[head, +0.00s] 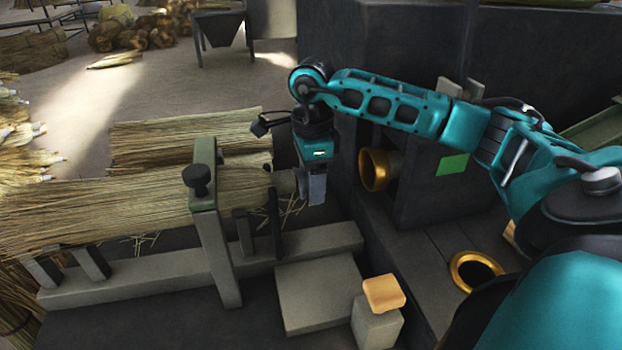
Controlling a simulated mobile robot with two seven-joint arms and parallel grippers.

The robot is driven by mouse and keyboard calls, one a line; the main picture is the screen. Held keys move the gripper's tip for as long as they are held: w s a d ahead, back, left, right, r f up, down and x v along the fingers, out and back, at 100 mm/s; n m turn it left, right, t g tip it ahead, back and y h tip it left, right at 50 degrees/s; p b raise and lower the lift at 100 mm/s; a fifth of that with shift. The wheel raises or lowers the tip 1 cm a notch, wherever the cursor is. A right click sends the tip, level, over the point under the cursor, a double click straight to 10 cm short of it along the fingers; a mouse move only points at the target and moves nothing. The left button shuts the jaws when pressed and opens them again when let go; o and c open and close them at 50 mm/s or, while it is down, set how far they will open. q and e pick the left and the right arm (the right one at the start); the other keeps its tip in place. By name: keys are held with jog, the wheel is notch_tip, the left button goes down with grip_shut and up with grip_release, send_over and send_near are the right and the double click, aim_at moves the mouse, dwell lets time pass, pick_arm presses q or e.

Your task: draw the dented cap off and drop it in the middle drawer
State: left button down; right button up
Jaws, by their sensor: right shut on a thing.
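My right gripper (304,184) is at the right end of a long straw bundle (110,205) lying in a clamp. It is shut on a small grey-brown piece (284,182) at the bundle's end, which looks like the cap. The fingers partly hide this piece, and any dent is too small to make out. I cannot tell whether it is still seated on the end. My left gripper is not in view. No middle drawer can be made out.
A clamp post (213,235) with a dark knob crosses the bundle. Brass-rimmed openings are in the dark cabinet face (374,170) and the lower surface (477,271). A wooden block (384,293) sits on a grey block. A bare grey plate (318,290) lies below my gripper.

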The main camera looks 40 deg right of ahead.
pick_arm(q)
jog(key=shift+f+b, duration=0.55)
pick_arm(e)
jog(key=shift+s+d, duration=0.4)
jog(key=shift+d, duration=0.35)
jog(key=shift+s+d, duration=0.45)
jog(key=shift+d, duration=0.25)
jog(key=shift+s+d, duration=0.4)
jog(key=shift+d, duration=0.35)
